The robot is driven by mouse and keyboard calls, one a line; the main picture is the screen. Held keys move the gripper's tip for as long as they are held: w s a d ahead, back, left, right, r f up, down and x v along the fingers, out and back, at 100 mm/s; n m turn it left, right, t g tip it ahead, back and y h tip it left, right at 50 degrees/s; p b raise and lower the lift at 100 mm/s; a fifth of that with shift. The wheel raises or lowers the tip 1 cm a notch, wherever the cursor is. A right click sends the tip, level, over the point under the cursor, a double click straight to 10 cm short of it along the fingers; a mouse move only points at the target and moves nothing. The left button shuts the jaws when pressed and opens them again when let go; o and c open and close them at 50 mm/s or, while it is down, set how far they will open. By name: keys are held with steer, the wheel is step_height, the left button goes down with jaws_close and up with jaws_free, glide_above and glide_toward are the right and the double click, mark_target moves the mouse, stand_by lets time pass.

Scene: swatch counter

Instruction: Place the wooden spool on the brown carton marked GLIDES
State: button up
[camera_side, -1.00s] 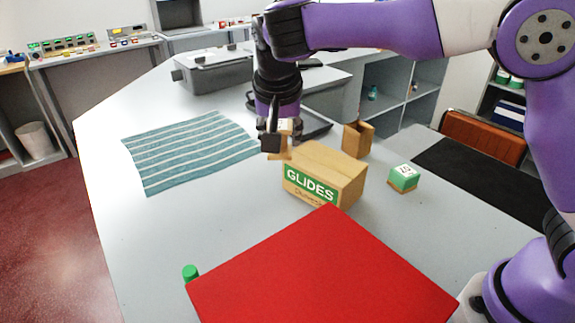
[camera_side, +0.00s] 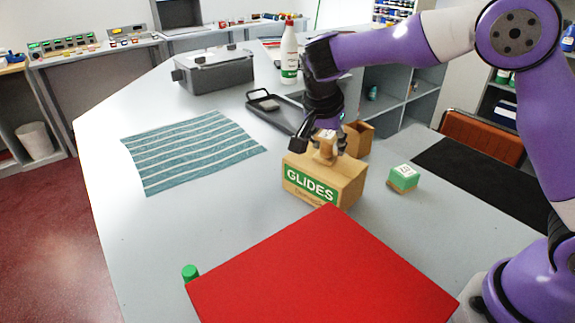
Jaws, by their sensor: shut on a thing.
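The brown carton marked GLIDES (camera_side: 312,187) stands on the grey counter, its green label facing the camera. My gripper (camera_side: 324,147) is over the top of the carton, shut on the wooden spool (camera_side: 325,149). The spool is pale wood and appears upright between the fingers. Its lower end is at or just above the carton's top; I cannot tell whether it touches. The dark fingers hide part of the spool.
A red panel (camera_side: 320,270) lies in front, with a green cylinder (camera_side: 190,273) beside it. A green-and-white box (camera_side: 403,178) stands right of the carton. An open brown box (camera_side: 358,138) and black tray (camera_side: 275,108) are behind. A striped cloth (camera_side: 190,150) lies left.

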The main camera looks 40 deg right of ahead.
mark_target(327, 134)
steer(key=shift+f, duration=0.2)
steer(key=o, duration=1.1)
steer(key=shift+o, duration=0.2)
steer(key=v, duration=0.7)
steer(key=shift+r, duration=0.25)
steer(key=s+d+r+n+t+y, duration=0.2)
steer(key=s+d+r+n, duration=0.25)
steer(key=s+n, duration=0.35)
steer(key=s+a+f+n+t+y, duration=0.1)
steer(key=s+n, duration=0.1)
steer(key=s, duration=0.3)
steer(key=s+a+f+n+y, duration=0.1)
steer(key=s+a+f+n, duration=0.1)
steer(key=s, duration=0.3)
steer(key=shift+s+f+n+t, duration=0.15)
steer(key=shift+f+n+t, duration=0.2)
steer(key=shift+n, duration=0.45)
